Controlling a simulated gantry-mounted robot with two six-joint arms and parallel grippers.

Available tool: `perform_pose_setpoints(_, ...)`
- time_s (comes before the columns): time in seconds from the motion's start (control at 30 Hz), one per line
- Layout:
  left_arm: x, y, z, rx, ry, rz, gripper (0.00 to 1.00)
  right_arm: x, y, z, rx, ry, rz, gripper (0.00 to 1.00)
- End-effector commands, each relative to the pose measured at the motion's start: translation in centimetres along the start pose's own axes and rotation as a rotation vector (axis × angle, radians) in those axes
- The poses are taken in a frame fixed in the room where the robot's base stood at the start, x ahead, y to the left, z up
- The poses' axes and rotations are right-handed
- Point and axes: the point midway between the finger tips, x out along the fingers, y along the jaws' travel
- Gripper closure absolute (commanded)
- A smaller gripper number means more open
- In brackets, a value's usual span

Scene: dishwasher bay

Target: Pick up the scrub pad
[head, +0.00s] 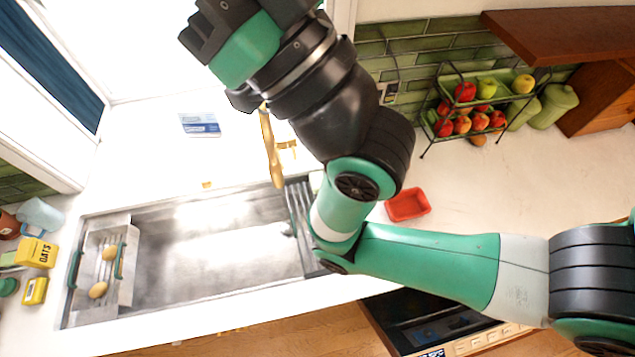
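I cannot identify the scrub pad for certain. A flat blue and white item (200,124) lies on the bright ledge behind the sink; I cannot tell if it is a pad or a packet. My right arm comes in from the right and bends up over the sink's right end. Its dark end, with my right gripper (205,38), is at the top of the view, above and apart from the blue and white item. Whether its fingers are open or shut does not show. My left gripper is out of view.
The steel sink (210,245) has a brass tap (270,150) behind it and a colander (115,265) with potato-like items at left. Yellow boxes (37,253) stand left. A red tray (407,204) and a fruit rack (470,105) are right. The right counter has free room.

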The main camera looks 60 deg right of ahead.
Motion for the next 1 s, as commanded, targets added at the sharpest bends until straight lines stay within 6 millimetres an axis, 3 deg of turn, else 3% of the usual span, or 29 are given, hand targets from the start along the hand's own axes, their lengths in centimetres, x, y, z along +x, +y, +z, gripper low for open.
perform_pose_setpoints(0.2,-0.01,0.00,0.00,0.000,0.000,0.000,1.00,0.00,0.00,0.00,0.000,0.000,0.000,0.98)
perform_pose_setpoints(0.73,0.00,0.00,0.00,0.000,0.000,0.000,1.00,0.00,0.00,0.00,0.000,0.000,0.000,0.03)
perform_pose_setpoints(1.0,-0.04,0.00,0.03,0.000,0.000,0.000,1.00,-0.02,0.14,0.38,-0.004,-0.009,0.002,0.00)
